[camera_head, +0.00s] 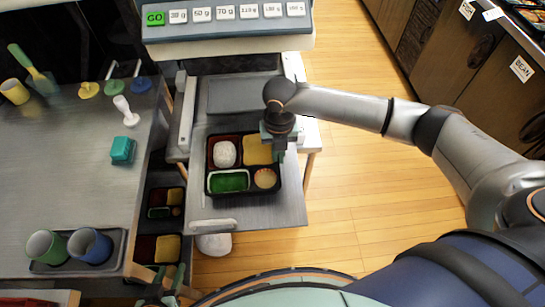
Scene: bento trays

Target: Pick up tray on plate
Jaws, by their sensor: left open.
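A black bento tray (244,194) lies on the grey metal plate (265,215) below the button panel. Its compartments hold a white rounded portion (225,154), a yellow portion (257,150), a green portion (229,181) and a small round beige portion (265,178). My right gripper (280,150) points down at the tray's upper right edge; its fingertips are partly hidden and I cannot tell whether they grip the rim. My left gripper (160,286) is open and low at the bottom left, partly cut off, apart from the tray.
The button panel (228,30) overhangs the back of the plate. Left, a grey table (65,165) carries cups (90,246), a teal block (122,150) and utensils. More filled trays (168,249) sit lower, between table and plate. Wooden floor (345,210) is open at right.

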